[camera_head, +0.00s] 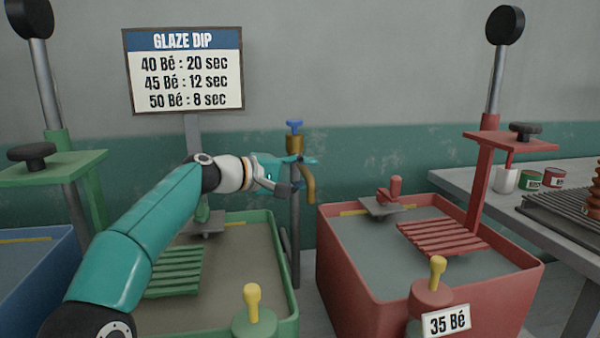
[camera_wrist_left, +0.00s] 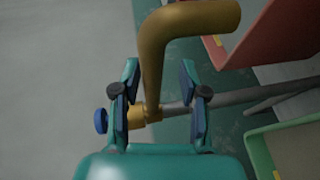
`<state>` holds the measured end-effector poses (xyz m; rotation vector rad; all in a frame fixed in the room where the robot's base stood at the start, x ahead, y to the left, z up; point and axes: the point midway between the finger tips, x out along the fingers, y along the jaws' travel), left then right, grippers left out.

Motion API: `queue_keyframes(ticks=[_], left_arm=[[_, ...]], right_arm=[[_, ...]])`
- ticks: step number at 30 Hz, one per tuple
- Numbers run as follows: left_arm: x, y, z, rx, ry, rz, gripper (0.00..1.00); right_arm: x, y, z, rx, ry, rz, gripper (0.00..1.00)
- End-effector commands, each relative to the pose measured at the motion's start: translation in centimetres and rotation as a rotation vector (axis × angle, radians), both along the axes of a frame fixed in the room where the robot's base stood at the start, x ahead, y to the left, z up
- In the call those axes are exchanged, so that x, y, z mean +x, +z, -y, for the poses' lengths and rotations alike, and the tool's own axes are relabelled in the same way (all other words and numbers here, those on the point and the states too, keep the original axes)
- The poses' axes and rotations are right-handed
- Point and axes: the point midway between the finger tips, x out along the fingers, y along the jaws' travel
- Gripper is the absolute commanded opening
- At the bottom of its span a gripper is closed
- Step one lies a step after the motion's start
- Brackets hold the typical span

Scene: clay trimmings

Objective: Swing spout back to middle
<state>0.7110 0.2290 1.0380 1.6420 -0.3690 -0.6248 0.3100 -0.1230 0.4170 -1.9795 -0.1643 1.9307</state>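The brass spout (camera_head: 309,187) sits on a tap on a grey post between the green and red tubs. It hangs just right of the post, with its bent end down. The tap has a blue knob (camera_head: 294,124). My left gripper (camera_head: 303,174) is at the spout, its fingers apart. In the left wrist view, the spout (camera_wrist_left: 155,55) runs between the two spread fingers of my left gripper (camera_wrist_left: 160,68) and bends right beyond the tips. A gap shows on both sides, so neither finger visibly grips it. My right gripper is out of view.
The green tub (camera_head: 262,217) stands below my left arm. The red tub (camera_head: 345,262), with a "35 Bé" label (camera_head: 446,321), stands to the right. A grey bench (camera_head: 455,183) is at far right.

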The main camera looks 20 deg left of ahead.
Motion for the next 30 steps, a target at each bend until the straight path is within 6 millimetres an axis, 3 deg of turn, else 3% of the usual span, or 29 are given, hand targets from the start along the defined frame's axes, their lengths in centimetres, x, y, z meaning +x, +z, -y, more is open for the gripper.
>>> queue_keyframes(ticks=[11, 24, 30], left_arm=[[-0.7, 0.7, -0.5, -0.002, 0.003, 0.009, 0.43], [-7.2, 1.8, -5.1, -0.002, 0.005, 0.004, 0.43], [-9.2, 2.2, -6.5, -0.001, 0.004, 0.003, 0.43]], right_arm=[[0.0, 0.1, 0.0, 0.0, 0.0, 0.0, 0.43], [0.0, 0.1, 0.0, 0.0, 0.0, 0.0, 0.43], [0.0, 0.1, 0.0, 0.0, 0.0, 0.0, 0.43]])
